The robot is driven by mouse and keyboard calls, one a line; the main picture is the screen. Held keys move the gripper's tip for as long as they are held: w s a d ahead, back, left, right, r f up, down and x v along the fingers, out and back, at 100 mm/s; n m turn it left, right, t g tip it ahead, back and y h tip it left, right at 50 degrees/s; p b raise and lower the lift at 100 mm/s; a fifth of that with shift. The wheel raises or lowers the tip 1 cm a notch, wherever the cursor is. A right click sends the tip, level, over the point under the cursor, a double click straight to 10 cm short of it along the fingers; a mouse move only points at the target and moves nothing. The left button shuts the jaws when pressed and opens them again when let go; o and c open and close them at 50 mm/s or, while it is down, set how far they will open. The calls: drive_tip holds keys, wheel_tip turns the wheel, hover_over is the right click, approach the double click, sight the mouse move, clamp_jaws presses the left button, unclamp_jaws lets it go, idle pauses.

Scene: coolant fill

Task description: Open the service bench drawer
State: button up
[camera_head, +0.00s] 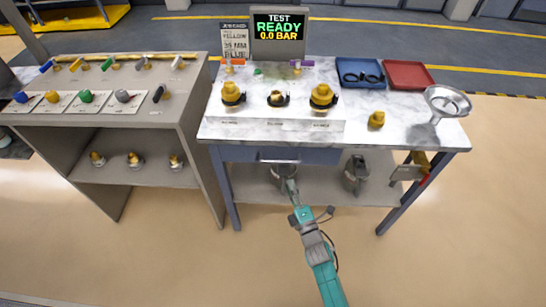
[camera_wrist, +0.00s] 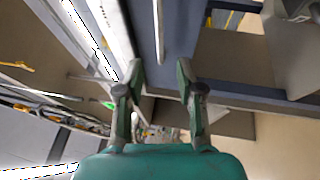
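The service bench (camera_head: 385,140) has a marble top. Its blue-grey drawer (camera_head: 262,155) sits under the front edge and looks shut in the head view. A slim handle (camera_head: 290,161) runs along the drawer front. In the wrist view, the drawer front (camera_wrist: 143,22) and the pale handle bar (camera_wrist: 158,32) appear turned upright. My gripper (camera_head: 287,178) is just below the handle in the head view. In the wrist view my gripper (camera_wrist: 160,72) is open and empty, its fingertips either side of the handle's line. I cannot tell whether they touch anything.
A lower shelf (camera_head: 320,190) under the bench holds grey metal parts. Yellow-capped fittings, a blue tray (camera_head: 360,73), a red tray (camera_head: 408,74) and a metal funnel (camera_head: 446,100) stand on top. A second bench (camera_head: 185,120) stands at left. The floor in front is clear.

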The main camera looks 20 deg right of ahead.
sight(280, 161)
drive_tip(key=x, duration=1)
drive_tip(key=shift+w, duration=0.4)
clamp_jaws()
